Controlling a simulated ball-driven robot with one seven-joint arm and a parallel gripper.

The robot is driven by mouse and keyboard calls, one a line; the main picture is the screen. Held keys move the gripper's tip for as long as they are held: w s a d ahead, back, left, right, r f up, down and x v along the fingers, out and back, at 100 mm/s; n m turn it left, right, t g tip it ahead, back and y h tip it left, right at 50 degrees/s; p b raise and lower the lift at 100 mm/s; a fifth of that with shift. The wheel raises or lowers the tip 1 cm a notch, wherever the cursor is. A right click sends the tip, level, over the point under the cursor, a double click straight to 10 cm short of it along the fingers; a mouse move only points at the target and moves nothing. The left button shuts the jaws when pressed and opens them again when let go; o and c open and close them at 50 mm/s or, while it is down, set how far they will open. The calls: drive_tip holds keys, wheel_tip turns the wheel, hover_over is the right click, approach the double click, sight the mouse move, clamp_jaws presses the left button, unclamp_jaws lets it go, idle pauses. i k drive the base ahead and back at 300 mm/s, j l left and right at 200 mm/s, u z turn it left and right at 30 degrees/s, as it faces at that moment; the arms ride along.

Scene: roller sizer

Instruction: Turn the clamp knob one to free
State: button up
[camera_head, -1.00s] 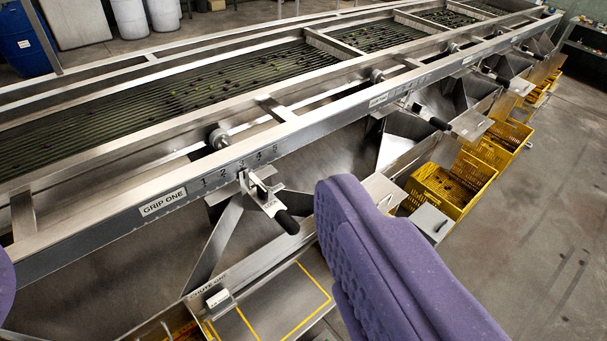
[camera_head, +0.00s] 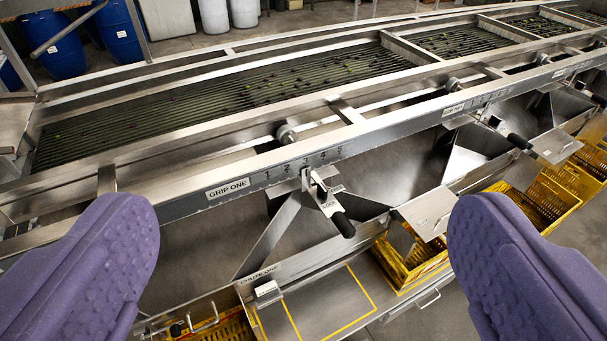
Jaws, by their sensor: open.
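The clamp of grip one (camera_head: 322,192) sits on the steel rail beside the numbered scale, just under the number 3. Its black handle (camera_head: 342,225) points down and to the right. A label reading GRIP ONE (camera_head: 228,188) is on the rail to its left.
Chute one (camera_head: 315,305) lies below the clamp, with yellow lines on its plate. Yellow crates (camera_head: 545,205) stand at the right. A second clamp handle (camera_head: 519,141) sticks out farther along the rail. Small fruit lies on the roller bed (camera_head: 230,95). Blue barrels (camera_head: 120,35) stand behind.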

sight(321, 192)
drive_tip(key=i+l, duration=0.15)
drive_tip(key=l, duration=0.25)
drive_tip(key=i+l+u, duration=0.15)
drive_tip(key=l, duration=0.25)
drive_tip(key=i+l, duration=0.1)
drive_tip(key=l, duration=0.3)
drive_tip(key=i+l+u, duration=0.15)
drive_tip(key=l, duration=0.3)
drive_tip(key=i+l, duration=0.55)
drive_tip(key=j+u, duration=0.05)
